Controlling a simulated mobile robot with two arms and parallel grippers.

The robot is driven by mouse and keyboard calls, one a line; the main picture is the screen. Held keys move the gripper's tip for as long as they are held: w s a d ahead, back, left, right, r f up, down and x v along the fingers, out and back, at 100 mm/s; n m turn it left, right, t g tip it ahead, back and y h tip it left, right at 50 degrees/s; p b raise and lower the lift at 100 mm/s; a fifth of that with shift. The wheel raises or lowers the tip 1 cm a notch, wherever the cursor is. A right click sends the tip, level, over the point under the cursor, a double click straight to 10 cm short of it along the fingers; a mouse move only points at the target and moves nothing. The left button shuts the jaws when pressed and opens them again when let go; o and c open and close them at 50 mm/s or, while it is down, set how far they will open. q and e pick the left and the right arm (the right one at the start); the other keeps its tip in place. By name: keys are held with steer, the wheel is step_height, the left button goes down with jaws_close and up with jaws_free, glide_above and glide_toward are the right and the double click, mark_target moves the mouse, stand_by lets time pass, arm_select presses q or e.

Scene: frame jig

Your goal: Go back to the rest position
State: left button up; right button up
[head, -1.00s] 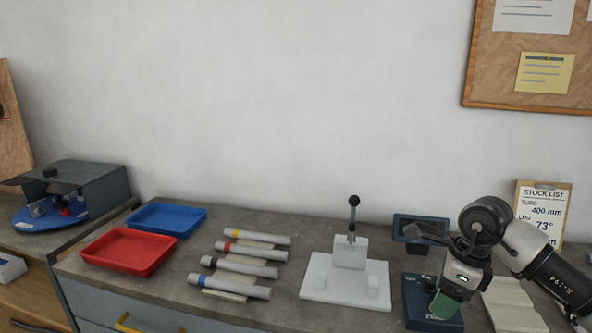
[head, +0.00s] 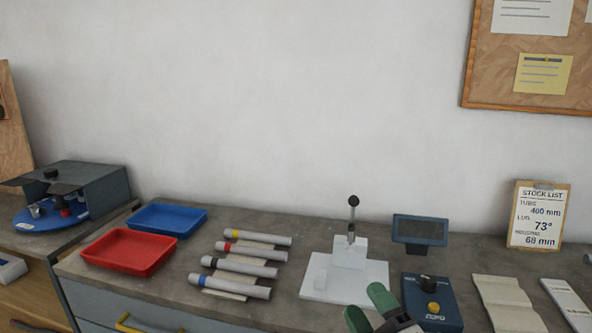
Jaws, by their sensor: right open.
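My right gripper (head: 370,309) shows at the bottom edge, right of the middle, with its two green fingertips apart and nothing between them. My left gripper is not in view. The white jig (head: 350,254) with its upright black-knobbed lever stands on the bench.
Several grey tubes (head: 240,273) with coloured bands lie on supports, left of the jig. A red tray (head: 128,252) and blue tray (head: 168,219) sit further left. A small dark display (head: 420,231) and a stock list clipboard (head: 538,215) stand at the back right.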

steer(key=s+d+f+m+g+h, duration=0.3)
steer(key=d+f+m+h, duration=0.3)
steer(key=f+m+h, duration=0.35)
steer(key=s+d+f+m+g, duration=0.1)
steer(key=s+f+m+g, duration=0.3)
steer(key=s+f+g, duration=0.55)
steer(key=s+d+f+m+g, duration=0.2)
steer(key=s+f+m+g, duration=0.3)
steer(key=s, duration=0.7)
step_height(320, 180, down, 26)
steer(key=n, duration=0.1)
steer(key=s+d+f+g, duration=0.1)
steer(key=s+d+f, duration=0.1)
steer(key=s+f, duration=1.4)
steer(key=shift+s+d, duration=0.4)
steer(key=shift+f+n+g, duration=0.1)
steer(key=shift+n+g, duration=0.15)
